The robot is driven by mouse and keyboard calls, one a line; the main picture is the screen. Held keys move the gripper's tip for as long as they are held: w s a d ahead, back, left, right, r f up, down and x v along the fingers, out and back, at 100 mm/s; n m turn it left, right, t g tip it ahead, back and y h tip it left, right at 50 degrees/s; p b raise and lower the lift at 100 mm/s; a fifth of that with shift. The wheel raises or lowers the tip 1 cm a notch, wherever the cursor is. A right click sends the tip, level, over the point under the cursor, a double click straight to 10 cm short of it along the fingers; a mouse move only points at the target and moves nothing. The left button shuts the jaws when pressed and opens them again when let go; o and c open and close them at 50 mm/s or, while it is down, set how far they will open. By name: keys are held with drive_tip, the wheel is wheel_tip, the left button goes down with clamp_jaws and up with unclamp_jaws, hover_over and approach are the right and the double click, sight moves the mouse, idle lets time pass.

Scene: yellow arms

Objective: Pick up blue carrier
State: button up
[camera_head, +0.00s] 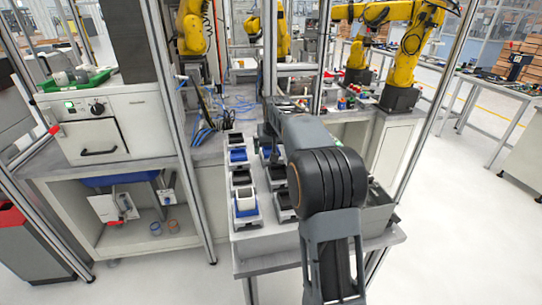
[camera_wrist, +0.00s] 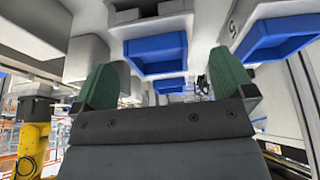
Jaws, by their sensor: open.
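In the head view, a blue carrier (camera_head: 238,156) sits in the left row of holders on the bench. A bit of blue (camera_head: 267,152) shows in the right row beside my arm. In the wrist view, a blue carrier (camera_wrist: 155,54) is ahead and above the space between my fingers, with another blue carrier (camera_wrist: 275,38) at upper right. My gripper (camera_wrist: 166,86) has green fingertips set wide apart, open and empty. My arm hides much of the right row in the head view.
The pale bench (camera_head: 262,245) bears two rows of holders, some with black carriers (camera_head: 240,178). Metal frame posts (camera_head: 178,120) stand left of it. A grey bin (camera_head: 377,212) is at its right side. Yellow robot arms (camera_head: 415,45) stand behind. Open floor lies right.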

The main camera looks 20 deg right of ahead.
drive_tip(key=shift+x, duration=1.8)
drive_tip(key=c, duration=1.1)
drive_tip(key=shift+r, duration=0.2)
